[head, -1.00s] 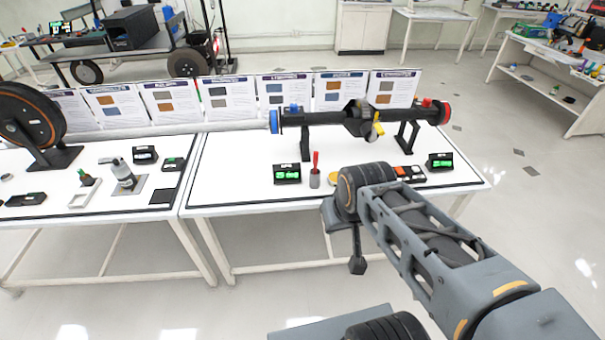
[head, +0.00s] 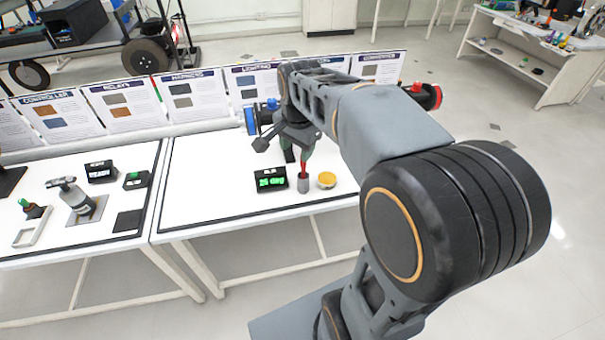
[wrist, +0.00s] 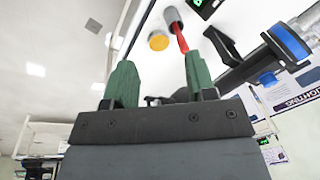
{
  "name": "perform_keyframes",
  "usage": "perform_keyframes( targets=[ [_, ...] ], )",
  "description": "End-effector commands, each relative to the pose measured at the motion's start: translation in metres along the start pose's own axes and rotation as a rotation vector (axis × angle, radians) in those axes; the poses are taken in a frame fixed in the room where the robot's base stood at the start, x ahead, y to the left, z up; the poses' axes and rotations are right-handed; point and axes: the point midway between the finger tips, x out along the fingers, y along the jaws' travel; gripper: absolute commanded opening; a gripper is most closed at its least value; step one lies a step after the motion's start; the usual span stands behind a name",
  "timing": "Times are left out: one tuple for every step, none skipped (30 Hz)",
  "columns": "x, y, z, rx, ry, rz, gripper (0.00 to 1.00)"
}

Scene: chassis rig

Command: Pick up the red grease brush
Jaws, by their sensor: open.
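The red grease brush (head: 303,167) stands upright in a small grey cup (head: 303,184) on the white table. In the wrist view, its red handle (wrist: 181,40) runs from the cup (wrist: 172,17) toward my gripper, close to the right-hand green finger. My gripper (wrist: 160,72) is open, with two green fingers spread and nothing between them. In the head view, my gripper (head: 297,148) hangs just above the brush. My arm hides part of the gripper, and whether a finger touches the handle cannot be told.
A yellow round tin (head: 327,180) stands right of the cup, and a black display (head: 271,179) with green digits stands left of it. Printed panels (head: 199,93) line the table's back.

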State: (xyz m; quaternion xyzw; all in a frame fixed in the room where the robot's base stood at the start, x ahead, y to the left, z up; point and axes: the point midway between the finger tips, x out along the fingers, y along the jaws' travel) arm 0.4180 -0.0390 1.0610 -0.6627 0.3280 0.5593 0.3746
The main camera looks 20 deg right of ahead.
Motion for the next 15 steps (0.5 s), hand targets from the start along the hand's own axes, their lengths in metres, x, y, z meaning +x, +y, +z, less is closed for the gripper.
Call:
perform_keyframes(
  targets=[
    [0.011,-0.01,-0.016,0.138,-0.012,0.024,0.51],
    [0.015,-0.015,-0.025,0.225,-0.017,0.037,0.51],
    [0.019,-0.022,-0.036,0.337,-0.022,0.053,0.51],
    [0.023,-0.026,-0.043,0.417,-0.025,0.066,0.51],
    [0.027,-0.03,-0.051,0.492,-0.026,0.078,0.51],
    [0.032,-0.035,-0.061,0.586,-0.027,0.093,0.51],
    [0.035,-0.037,-0.067,0.65,-0.028,0.104,0.51],
    [0.038,-0.04,-0.073,0.709,-0.027,0.113,0.51],
    [0.042,-0.042,-0.08,0.781,-0.026,0.125,0.51],
    [0.045,-0.044,-0.085,0.828,-0.025,0.133,0.51],
    [0.048,-0.045,-0.089,0.869,-0.024,0.14,0.51],
    [0.051,-0.047,-0.093,0.918,-0.023,0.148,0.51],
    [0.053,-0.048,-0.096,0.948,-0.022,0.154,0.51],
    [0.056,-0.048,-0.098,0.973,-0.021,0.159,0.51],
    [0.06,-0.048,-0.101,0.999,-0.02,0.164,0.51]
  ],
)
